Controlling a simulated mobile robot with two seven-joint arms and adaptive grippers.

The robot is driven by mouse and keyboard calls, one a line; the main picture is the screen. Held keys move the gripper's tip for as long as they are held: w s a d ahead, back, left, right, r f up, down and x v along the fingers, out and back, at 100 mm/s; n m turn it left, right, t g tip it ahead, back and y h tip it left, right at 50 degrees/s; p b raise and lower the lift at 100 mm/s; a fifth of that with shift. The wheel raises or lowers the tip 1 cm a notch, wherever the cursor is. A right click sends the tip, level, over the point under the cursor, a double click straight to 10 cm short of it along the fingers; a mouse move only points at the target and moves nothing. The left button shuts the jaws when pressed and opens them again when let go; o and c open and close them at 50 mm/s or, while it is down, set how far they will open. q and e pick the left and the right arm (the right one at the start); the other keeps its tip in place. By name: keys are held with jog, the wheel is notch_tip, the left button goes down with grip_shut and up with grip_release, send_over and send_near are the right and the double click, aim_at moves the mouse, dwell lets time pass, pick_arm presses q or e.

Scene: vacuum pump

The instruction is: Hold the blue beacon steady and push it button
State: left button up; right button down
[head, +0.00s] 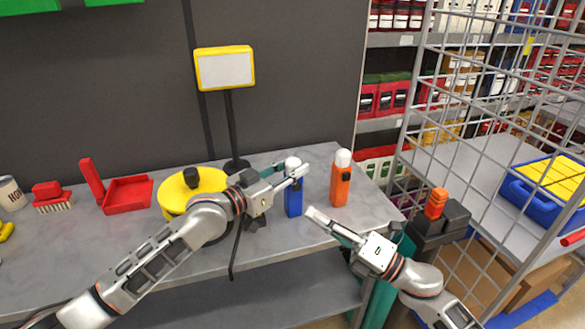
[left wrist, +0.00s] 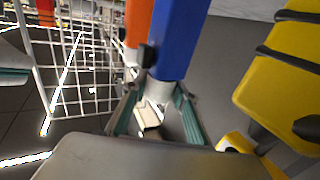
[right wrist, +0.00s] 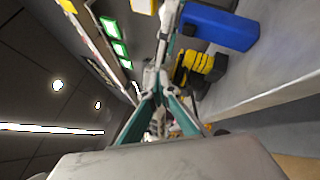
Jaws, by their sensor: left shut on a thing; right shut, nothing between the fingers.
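The blue beacon (head: 293,202) stands upright on the grey table, with a white top. My left gripper (head: 298,172) is shut on the beacon's white top from the left. The left wrist view shows the white top (left wrist: 158,90) between the fingers and the blue body (left wrist: 180,40) beyond it. A small black knob (left wrist: 147,56) shows at the body's edge there and looks like its button. My right gripper (head: 312,212) is shut and empty, close to the right of the blue body and apart from it. The right wrist view shows the blue body (right wrist: 218,26) beyond the fingertips.
An orange beacon (head: 340,185) stands close right of the blue one. A yellow round device (head: 190,188) and a black stand with a yellow-framed sign (head: 225,68) are to the left. A red dustpan (head: 127,194) lies farther left. A wire cage (head: 470,110) is at the right.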

pick_arm(q)
jog(key=shift+f, duration=0.1)
pick_arm(e)
jog(key=w+a+f+n+g, duration=0.1)
jog(key=w+a+n, duration=0.1)
jog(key=w, duration=0.6)
jog(key=shift+a+g, duration=0.15)
jog(key=shift+g, duration=0.15)
jog(key=shift+w+f, duration=0.1)
dwell(1.4)
jog(key=shift+w+a, duration=0.15)
jog(key=shift+w, duration=0.35)
dwell(0.5)
pick_arm(q)
grip_shut()
pick_arm(e)
jog(key=shift+s, duration=0.15)
pick_arm(q)
grip_release()
pick_arm(e)
jog(key=shift+s, duration=0.55)
jog(key=s+d, duration=0.2)
jog(key=s, duration=0.3)
jog(key=shift+s, duration=0.35)
